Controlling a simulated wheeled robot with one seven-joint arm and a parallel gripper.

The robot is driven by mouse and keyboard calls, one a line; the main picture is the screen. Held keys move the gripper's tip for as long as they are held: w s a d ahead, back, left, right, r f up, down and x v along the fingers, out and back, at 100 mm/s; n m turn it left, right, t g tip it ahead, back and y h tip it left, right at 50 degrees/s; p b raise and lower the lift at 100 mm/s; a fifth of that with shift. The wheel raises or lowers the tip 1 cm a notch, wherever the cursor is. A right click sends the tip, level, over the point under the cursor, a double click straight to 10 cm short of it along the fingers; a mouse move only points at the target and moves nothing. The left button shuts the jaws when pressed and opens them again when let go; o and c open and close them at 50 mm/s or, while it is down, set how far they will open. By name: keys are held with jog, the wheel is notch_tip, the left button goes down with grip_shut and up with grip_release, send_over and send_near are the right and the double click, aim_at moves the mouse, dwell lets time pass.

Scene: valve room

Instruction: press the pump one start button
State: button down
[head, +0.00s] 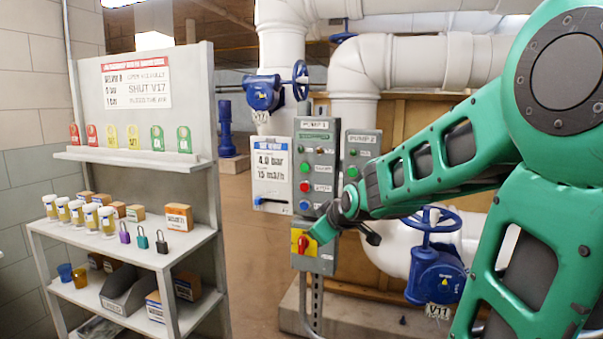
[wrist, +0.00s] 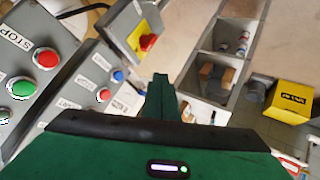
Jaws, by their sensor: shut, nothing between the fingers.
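The grey pump one panel (head: 317,135), labelled PUMP 1, stands upright in the middle of the head view. A green button (head: 305,167) sits on it, with other buttons below, the lowest one blue (head: 304,205). My gripper (head: 316,234) is shut and empty, in front of the panel's lower end and by the yellow and red switch (head: 303,243). In the wrist view my gripper (wrist: 160,82) points away between the panels and the floor. A red button (wrist: 46,58) and a green button (wrist: 21,88) show at left there. I see no contact with a button.
The PUMP 2 panel (head: 361,139) is just right, partly behind my arm. A white gauge card (head: 271,165) hangs at left. Blue valves (head: 436,272) and white pipes (head: 405,63) stand around. A shelf unit (head: 75,153) with bottles and padlocks is further left, with open floor between.

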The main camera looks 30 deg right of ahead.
aim_at(304, 171)
jog(key=w+r+n+t, duration=0.4)
jog(key=w+r+t, duration=0.2)
jog(key=w+r, duration=0.5)
jog(key=shift+r+n+t, duration=0.3)
jog(key=shift+r+t, duration=0.1)
jog(key=shift+w, duration=0.1)
jog(key=shift+w+d, duration=0.9)
jog(key=shift+d, duration=0.2)
jog(key=shift+w+d, duration=0.85)
jog(key=shift+d, duration=0.3)
jog(key=shift+w+d, duration=0.9)
jog(key=shift+d, duration=0.2)
jog(key=shift+d, duration=0.1)
jog(key=shift+w+d, duration=0.2)
jog(key=shift+d, duration=0.15)
